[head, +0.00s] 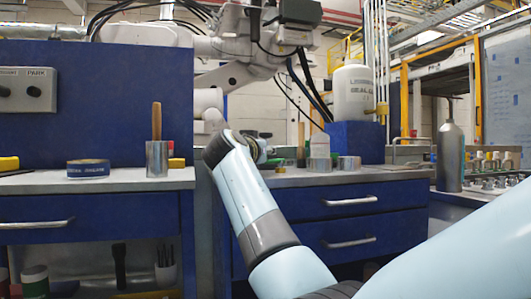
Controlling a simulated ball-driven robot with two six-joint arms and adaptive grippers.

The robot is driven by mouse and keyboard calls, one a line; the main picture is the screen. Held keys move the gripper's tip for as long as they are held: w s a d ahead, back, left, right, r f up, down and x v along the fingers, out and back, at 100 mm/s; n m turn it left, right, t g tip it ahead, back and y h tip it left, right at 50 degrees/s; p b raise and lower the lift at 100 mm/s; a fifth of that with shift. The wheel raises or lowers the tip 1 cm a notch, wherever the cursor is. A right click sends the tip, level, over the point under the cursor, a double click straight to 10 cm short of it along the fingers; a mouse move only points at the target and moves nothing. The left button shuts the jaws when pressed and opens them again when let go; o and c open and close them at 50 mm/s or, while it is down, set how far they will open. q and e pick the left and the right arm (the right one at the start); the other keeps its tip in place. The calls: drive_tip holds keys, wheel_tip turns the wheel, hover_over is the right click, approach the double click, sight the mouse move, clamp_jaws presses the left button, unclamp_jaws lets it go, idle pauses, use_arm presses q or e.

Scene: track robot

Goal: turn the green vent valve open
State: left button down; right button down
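I cannot make out the green vent valve for certain. A small green item (280,169) sits on the bench by the wrist of my arm, too small to identify. One light-blue arm of mine rises from the lower right and bends up to the left. At its end, my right gripper (263,149) shows as a small dark shape just above the right bench, mostly hidden behind the wrist. Whether it is open or shut does not show. My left gripper is not in view.
A tin with a brown handle (156,155) and a blue tape roll (88,168) stand on the left bench. The right bench (375,174) holds metal cans (320,155). A grey bottle (450,155) stands farther right, near a row of colour-topped items (490,163).

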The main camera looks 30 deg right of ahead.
drive_tip(key=shift+w+a+f, duration=0.1)
drive_tip(key=shift+a+f, duration=0.15)
drive_tip(key=shift+f, duration=0.15)
drive_tip(key=c, duration=1.6)
unclamp_jaws()
drive_tip(key=shift+a+r, duration=0.15)
drive_tip(key=shift+a, duration=0.2)
drive_tip(key=o, duration=0.4)
drive_tip(key=shift+d+r, duration=0.25)
drive_tip(key=shift+r, duration=0.1)
wheel_tip(320, 180, up, 10)
drive_tip(key=shift+f, duration=0.25)
drive_tip(key=shift+c, duration=0.2)
